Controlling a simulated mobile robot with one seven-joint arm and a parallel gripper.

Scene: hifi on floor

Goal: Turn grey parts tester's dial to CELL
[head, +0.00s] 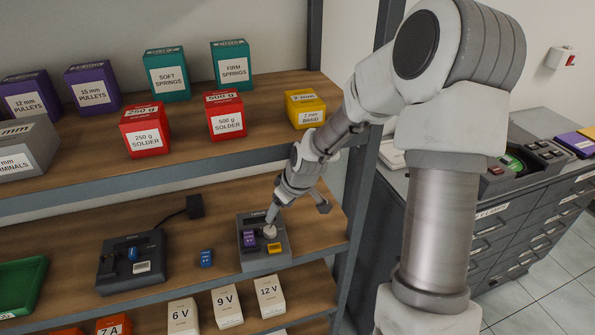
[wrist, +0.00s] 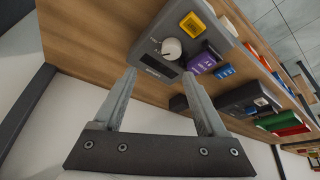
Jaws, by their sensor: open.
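The grey tester box (head: 281,258) sits on the middle shelf near its right end. It also shows in the wrist view (wrist: 150,57). It bears a round pale dial (head: 269,231), a purple block and a yellow block. The wrist view shows the dial (wrist: 171,48) with a darker mark on it; its setting and any CELL label are too small to read. My gripper (head: 271,212) is just above the dial. In the wrist view its two fingers (wrist: 160,73) are spread and empty, with the dial beyond the tips; contact is not visible.
A dark device (head: 118,273) with a blue part and a cable stands left of the tester. A small blue block (head: 206,258) lies between them. The upper shelf (head: 190,158) is above and behind. Battery boxes (head: 228,308) stand on the shelf below.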

